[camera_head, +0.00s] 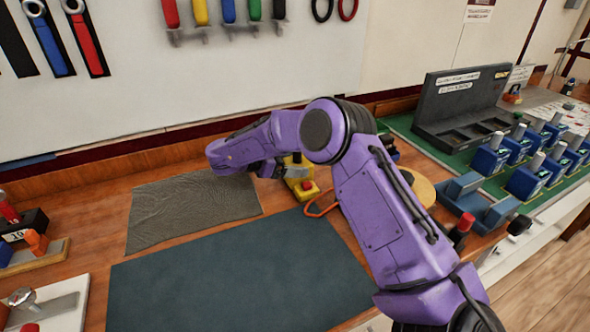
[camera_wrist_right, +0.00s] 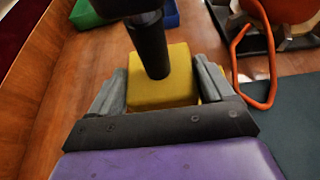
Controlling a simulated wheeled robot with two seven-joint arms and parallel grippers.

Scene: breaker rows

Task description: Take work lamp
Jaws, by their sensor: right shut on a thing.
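The work lamp (camera_head: 297,173) is a yellow block with a red part at its front, partly hidden by my right arm in the head view. In the right wrist view the yellow block of the work lamp (camera_wrist_right: 165,82) has a dark post rising from it. My right gripper (camera_head: 272,168) reaches it from the left. In the right wrist view the grey fingers of my right gripper (camera_wrist_right: 165,92) sit on both sides of the yellow block, shut on it. My left gripper is not in view.
A grey cloth (camera_head: 190,208) and a dark mat (camera_head: 235,280) lie on the wooden bench. An orange loop (camera_wrist_right: 262,70) is close to the right of the lamp. Blue breakers (camera_head: 528,177) stand in rows at the right. Tools hang on the back board.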

